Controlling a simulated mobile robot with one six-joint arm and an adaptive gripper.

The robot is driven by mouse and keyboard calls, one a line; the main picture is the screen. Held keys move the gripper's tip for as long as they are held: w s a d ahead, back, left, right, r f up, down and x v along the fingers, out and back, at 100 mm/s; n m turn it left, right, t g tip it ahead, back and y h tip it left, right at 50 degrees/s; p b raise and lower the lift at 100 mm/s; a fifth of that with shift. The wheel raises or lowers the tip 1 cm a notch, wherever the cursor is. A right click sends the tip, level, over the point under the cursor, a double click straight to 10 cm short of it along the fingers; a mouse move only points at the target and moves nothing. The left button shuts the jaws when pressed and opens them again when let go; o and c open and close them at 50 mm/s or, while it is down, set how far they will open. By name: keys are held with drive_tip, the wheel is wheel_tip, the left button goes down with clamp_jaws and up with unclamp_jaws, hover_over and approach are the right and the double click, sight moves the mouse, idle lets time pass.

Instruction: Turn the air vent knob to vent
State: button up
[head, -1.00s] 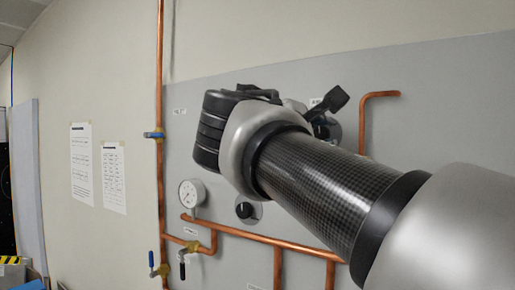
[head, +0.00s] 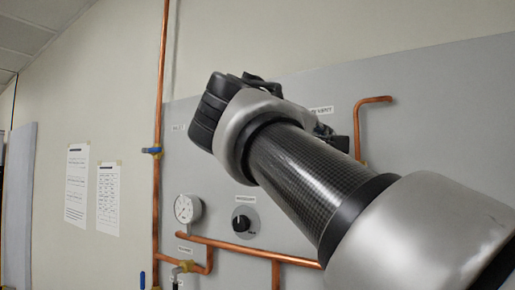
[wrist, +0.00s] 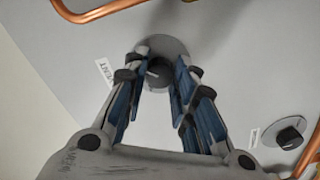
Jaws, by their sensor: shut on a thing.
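The air vent knob (wrist: 157,76) is a small dark knob on a round grey plate (wrist: 172,47) on the wall panel. It shows between the fingers in the wrist view. My gripper (wrist: 160,64) has a finger on each side of it and is shut on it; the fingers hide part of the knob. A label reading "VENT" (wrist: 104,72) is beside the plate. In the head view my arm hides most of the knob, below the vent label (head: 321,110), and only part of my gripper (head: 332,138) shows past the wrist.
A second black knob (head: 242,223) and a round gauge (head: 187,208) are lower on the panel. Copper pipes run up the left (head: 158,110), along the bottom and at the upper right (head: 374,100). A blue valve handle (head: 151,150) is on the left pipe. Papers (head: 76,185) hang further left.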

drive_tip(key=shift+f+m, duration=0.15)
drive_tip(key=shift+m, duration=0.35)
drive_tip(key=o, duration=1.1)
drive_tip(key=shift+v, duration=3.8)
drive_tip(key=shift+d, duration=0.1)
